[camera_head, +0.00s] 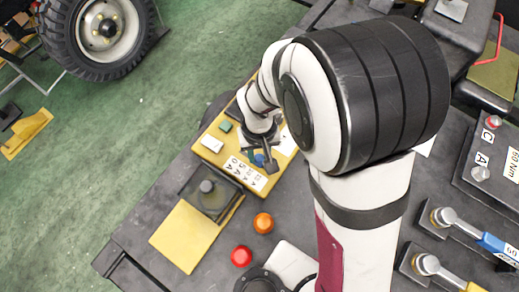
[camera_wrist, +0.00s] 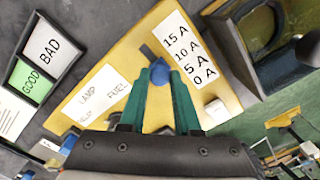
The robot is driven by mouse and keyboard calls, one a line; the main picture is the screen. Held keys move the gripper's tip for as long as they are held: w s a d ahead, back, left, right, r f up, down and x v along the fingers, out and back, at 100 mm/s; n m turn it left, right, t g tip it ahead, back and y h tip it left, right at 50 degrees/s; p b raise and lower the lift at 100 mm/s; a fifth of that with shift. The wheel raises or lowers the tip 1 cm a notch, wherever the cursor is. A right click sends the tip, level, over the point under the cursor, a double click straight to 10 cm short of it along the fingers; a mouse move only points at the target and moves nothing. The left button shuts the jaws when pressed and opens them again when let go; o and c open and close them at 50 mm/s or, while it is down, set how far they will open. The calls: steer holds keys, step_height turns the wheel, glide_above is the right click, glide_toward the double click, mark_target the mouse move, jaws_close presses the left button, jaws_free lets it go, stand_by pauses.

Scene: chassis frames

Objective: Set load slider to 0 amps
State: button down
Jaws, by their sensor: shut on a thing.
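The yellow test panel (camera_head: 209,160) lies on the dark bench, and it also fills the middle of the wrist view (camera_wrist: 112,62). Its white amp scale (camera_wrist: 180,45) reads 15 A, 10 A, 5 A and 0 A, and it shows in the head view (camera_head: 243,174). The blue slider knob (camera_wrist: 159,73) is beside the scale; it is small in the head view (camera_head: 259,159). My gripper (camera_wrist: 160,84) has its green fingers shut on the knob; it is also over the panel in the head view (camera_head: 268,158). I cannot tell the exact setting; the fingers partly hide the slot.
A black box with a grey knob (camera_head: 207,187) and a yellow plate (camera_head: 183,237) lie in front of the panel. An orange button (camera_head: 263,223) and a red button (camera_head: 241,256) are nearby. GOOD and BAD labels (camera_wrist: 42,58) are left in the wrist view.

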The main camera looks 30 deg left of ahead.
steer(key=a, duration=0.5)
steer(key=shift+a, duration=0.4)
steer(key=c, duration=0.6)
jaws_free()
steer(key=shift+d, duration=0.1)
step_height(320, 180, up, 16)
steer(key=shift+f, duration=0.1)
